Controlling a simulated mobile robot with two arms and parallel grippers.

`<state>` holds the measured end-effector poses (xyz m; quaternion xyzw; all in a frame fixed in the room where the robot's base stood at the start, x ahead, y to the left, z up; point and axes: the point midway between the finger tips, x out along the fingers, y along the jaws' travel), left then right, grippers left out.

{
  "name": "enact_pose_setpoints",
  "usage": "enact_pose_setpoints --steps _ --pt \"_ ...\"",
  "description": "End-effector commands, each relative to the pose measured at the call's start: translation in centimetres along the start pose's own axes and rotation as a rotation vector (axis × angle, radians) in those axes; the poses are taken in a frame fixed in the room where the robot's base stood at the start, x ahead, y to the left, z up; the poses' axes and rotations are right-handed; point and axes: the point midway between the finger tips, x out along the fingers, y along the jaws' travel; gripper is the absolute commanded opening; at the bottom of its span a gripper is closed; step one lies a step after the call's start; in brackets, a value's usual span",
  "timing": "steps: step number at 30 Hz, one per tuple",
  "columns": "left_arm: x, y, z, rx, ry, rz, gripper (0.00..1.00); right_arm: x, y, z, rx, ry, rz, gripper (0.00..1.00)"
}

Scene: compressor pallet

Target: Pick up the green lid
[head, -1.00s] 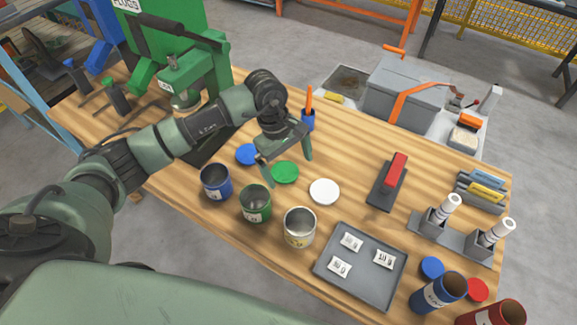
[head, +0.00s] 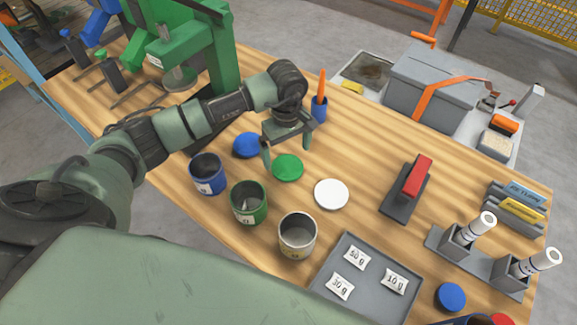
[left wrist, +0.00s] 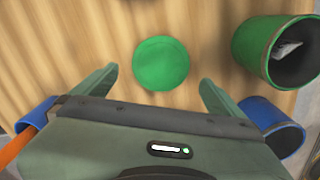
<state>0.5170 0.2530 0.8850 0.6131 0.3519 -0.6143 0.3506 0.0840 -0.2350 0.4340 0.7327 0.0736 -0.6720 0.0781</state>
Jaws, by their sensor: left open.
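The green lid (head: 288,167) lies flat on the wooden table, between the blue lid (head: 247,145) and the white lid (head: 331,194). My left gripper (head: 286,158) is open and empty, over the table at the far side of the green lid. In the left wrist view the green lid (left wrist: 161,63) lies ahead of the gap between the two fingers (left wrist: 158,88), apart from them. The green can (head: 249,203) stands open in front of the lid and also shows in the left wrist view (left wrist: 262,48). My right gripper is not in view.
Blue (head: 208,174) and white (head: 297,236) open cans flank the green can. A grey tray with packets (head: 386,306) is at the front. A blue cup with an orange tool (head: 319,108) stands behind the gripper. A green press (head: 205,60) is at left.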

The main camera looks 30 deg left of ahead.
Motion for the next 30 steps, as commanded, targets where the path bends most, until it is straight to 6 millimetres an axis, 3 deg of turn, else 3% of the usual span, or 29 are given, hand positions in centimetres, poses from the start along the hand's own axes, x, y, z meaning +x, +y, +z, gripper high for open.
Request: enact_pose_setpoints --steps 6,10,19,25,30 --pt "2.8 -0.1 0.5 0.000 -0.004 -0.003 1.00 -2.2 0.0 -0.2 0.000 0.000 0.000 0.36" --pt "4.6 0.0 0.4 0.000 -0.003 -0.001 1.00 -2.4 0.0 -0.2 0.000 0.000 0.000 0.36" --pt "5.3 0.1 0.3 0.001 0.001 0.002 1.00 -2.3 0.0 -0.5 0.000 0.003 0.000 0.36" --pt "5.2 0.0 0.3 0.001 0.000 0.002 0.44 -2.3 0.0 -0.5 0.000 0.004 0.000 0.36" --pt "5.2 0.0 0.3 0.001 0.000 0.002 0.43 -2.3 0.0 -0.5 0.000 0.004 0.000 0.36"
